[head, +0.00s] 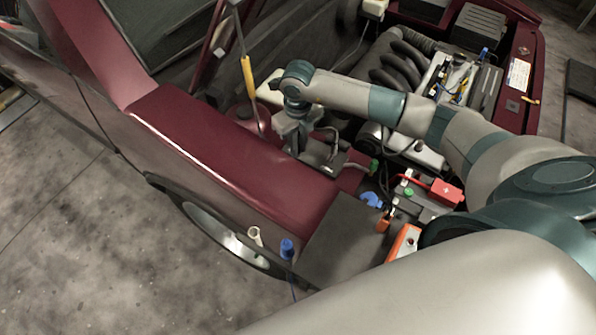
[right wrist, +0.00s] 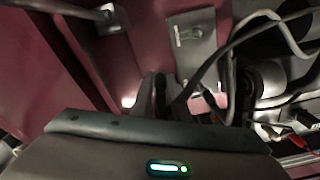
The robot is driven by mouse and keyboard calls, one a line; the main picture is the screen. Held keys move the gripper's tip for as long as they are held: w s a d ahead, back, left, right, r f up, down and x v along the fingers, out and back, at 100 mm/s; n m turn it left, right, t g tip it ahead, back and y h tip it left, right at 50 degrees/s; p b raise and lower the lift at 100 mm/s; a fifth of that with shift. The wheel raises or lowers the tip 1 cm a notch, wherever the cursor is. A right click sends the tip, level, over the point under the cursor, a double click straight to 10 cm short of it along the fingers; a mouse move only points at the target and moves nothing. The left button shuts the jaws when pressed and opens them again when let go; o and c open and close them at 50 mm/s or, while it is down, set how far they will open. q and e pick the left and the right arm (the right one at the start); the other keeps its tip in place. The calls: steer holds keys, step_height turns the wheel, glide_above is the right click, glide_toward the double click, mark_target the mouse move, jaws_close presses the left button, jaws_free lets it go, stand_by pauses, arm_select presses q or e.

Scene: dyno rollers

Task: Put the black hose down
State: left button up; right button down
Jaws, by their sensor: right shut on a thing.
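My right gripper (head: 291,148) reaches down into the open engine bay, just inside the dark red fender (head: 230,150). It is shut, and its dark fingers (right wrist: 158,95) show above the wrist housing in the right wrist view. A thin hose (right wrist: 207,70), lit grey there, runs from beside the fingers up to the right; it looks like the black hose. The gripped part is hidden by the fingers and housing. In the head view a short curved hose (head: 333,135) shows just right of the gripper. My left gripper is out of view.
A yellow-sleeved rod (head: 247,76) stands left of the gripper. A battery with a red terminal cover (head: 445,192) lies to the right. A blue cap (head: 287,249) and an orange device (head: 404,242) are near the front. Ribbed black ducts (head: 400,60) lie behind.

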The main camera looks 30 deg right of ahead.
steer(key=shift+f, duration=0.25)
step_height(320, 180, down, 4)
steer(key=shift+s+f+p, duration=0.1)
steer(key=shift+f+p, duration=0.1)
steer(key=shift+p, duration=0.8)
steer(key=shift+f, duration=0.4)
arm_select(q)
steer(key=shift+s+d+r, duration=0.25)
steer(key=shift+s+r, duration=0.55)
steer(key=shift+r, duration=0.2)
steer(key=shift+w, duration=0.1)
arm_select(e)
steer(key=shift+f+p, duration=0.65)
steer(key=shift+f, duration=1.45)
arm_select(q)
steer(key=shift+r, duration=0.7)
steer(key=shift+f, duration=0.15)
arm_select(e)
steer(key=shift+f, duration=0.15)
